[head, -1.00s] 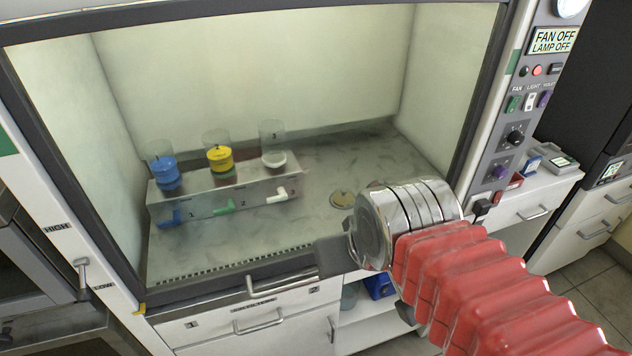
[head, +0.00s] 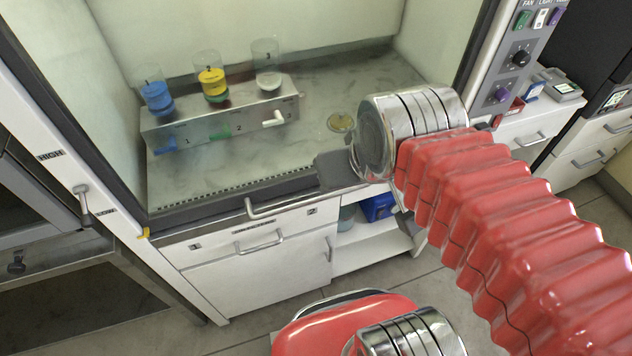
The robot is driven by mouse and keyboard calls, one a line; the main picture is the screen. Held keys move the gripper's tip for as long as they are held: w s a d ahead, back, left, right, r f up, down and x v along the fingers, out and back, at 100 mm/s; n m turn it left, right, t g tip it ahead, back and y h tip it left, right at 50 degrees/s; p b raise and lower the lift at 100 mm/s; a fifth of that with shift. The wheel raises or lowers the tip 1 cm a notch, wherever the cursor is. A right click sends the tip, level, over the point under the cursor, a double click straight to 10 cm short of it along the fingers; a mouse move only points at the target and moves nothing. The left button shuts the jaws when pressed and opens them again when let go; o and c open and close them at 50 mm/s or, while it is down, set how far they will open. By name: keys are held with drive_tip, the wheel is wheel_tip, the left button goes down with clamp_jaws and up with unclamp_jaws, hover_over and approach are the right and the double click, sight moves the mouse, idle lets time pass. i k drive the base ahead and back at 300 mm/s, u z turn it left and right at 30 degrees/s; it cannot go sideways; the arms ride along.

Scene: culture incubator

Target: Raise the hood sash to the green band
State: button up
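The hood sash is a clear pane in a dark frame. Its dark bottom rail (head: 200,216) sits low, along the front edge of the hood floor, by a yellow mark (head: 145,233) on the left post. A chrome bar handle (head: 284,203) runs along the rail, and its right part goes behind my gripper. My gripper (head: 338,170) shows as a dark grey block at the handle's right part, in front of the rail. Its fingertips are hidden, so I cannot tell whether it grips the handle. The green band is out of view.
White cabinets (head: 255,262) stand below. A control panel (head: 518,60) is on the right post.

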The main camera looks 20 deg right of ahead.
sight(13, 53)
drive_tip(key=z, duration=0.8)
drive_tip(key=k, duration=1.05)
drive_tip(key=u, duration=1.4)
drive_tip(key=i, duration=0.5)
drive_tip(key=u, duration=0.05)
